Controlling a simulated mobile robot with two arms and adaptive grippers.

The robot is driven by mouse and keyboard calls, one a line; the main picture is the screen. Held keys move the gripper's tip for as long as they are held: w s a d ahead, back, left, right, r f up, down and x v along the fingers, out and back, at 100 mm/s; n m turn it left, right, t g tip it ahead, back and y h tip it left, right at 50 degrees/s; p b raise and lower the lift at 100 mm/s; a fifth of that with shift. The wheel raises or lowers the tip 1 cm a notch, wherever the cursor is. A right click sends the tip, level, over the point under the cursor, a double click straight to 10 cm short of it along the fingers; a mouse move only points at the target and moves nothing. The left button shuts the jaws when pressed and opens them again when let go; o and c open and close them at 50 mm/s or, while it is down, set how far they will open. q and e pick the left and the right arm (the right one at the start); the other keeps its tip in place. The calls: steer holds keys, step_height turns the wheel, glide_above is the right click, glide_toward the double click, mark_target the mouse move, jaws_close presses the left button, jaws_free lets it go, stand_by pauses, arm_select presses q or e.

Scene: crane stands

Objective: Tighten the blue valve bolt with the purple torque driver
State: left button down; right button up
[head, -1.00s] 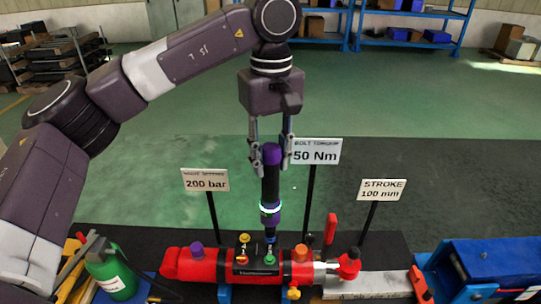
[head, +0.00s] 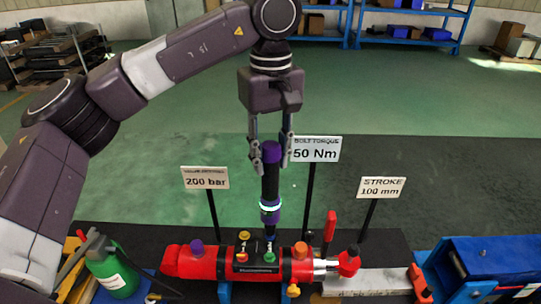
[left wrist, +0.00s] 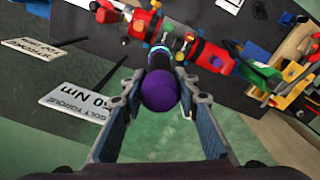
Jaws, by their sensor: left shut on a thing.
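The purple and black torque driver (head: 270,185) stands upright, with a glowing ring around its lower part. My left gripper (head: 271,153) is shut on its upper end, one finger on each side. In the left wrist view, the driver's round purple end (left wrist: 159,91) sits between the fingers (left wrist: 160,103). The driver's tip points down at the valve block (head: 257,268) on the red cylinder (head: 195,263). A small patch of blue shows at the tip, where the blue bolt is mostly hidden. I cannot tell whether the tip is seated on it. My right gripper is out of view.
Signs reading 200 bar (head: 205,178), 50 Nm (head: 315,149) and 100 mm (head: 381,187) stand behind the cylinder. A green bottle (head: 112,275) is at the left, a blue machine (head: 485,265) at the right. Coloured knobs stick up close around the driver's tip.

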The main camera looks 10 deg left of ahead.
arm_select(q)
steer(key=shift+f, duration=0.15)
steer(key=shift+f+b, duration=0.6)
steer(key=shift+f, duration=0.05)
stand_by(0.5)
steer(key=shift+f, duration=0.1)
stand_by(1.4)
steer(key=shift+f, duration=0.15)
stand_by(1.6)
